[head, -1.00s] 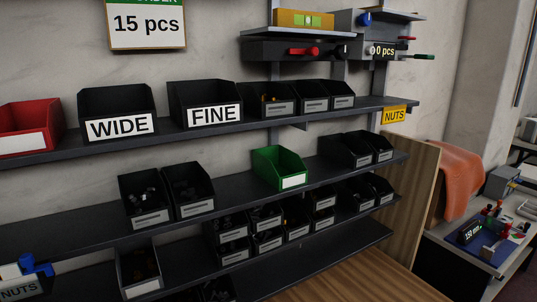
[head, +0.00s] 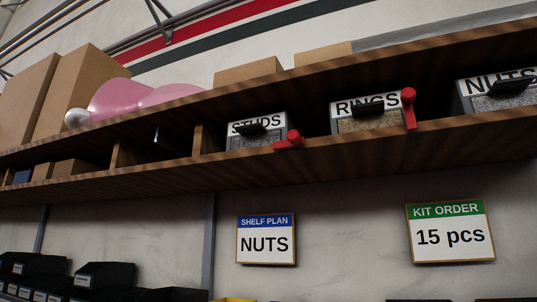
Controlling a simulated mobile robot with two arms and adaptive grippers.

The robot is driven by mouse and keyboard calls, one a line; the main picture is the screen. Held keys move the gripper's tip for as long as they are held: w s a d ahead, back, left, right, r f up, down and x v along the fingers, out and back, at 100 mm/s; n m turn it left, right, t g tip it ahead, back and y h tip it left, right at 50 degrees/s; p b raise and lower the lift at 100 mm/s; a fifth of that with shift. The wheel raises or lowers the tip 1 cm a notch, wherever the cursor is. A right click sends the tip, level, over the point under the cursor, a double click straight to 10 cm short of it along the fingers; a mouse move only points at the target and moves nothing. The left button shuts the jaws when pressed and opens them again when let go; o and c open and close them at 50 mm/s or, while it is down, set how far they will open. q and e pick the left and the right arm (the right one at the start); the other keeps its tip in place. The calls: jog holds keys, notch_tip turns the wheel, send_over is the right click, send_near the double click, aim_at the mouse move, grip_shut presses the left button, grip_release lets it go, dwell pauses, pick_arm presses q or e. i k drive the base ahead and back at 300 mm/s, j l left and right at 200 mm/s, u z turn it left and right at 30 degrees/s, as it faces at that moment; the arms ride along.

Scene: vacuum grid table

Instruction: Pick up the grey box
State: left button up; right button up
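I cannot make out a plain grey box in the head view. On the high wooden shelf (head: 330,160) stand labelled dispensers with greyish fronts: STUDS (head: 256,130), RINGS (head: 366,115) and NUTS (head: 497,92), cut by the right edge. Red levers show beside the STUDS dispenser (head: 290,141) and the RINGS dispenser (head: 409,108). Whether any of these is the grey box I cannot tell. Neither of my grippers is in view.
Large cardboard boxes (head: 75,92) and a pink rounded object (head: 130,98) sit at the upper left. A SHELF PLAN sign (head: 265,240) and a KIT ORDER sign (head: 450,232) hang on the wall. Black bins (head: 104,276) line the lower left.

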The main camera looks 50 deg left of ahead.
aim_at(261, 130)
jog(key=u, duration=1.6)
jog(key=z, duration=0.2)
jog(key=i+j+z, duration=0.1)
jog(key=j+z, duration=0.25)
jog(key=z, duration=0.15)
jog(key=j+z, duration=0.8)
jog(key=z, duration=0.2)
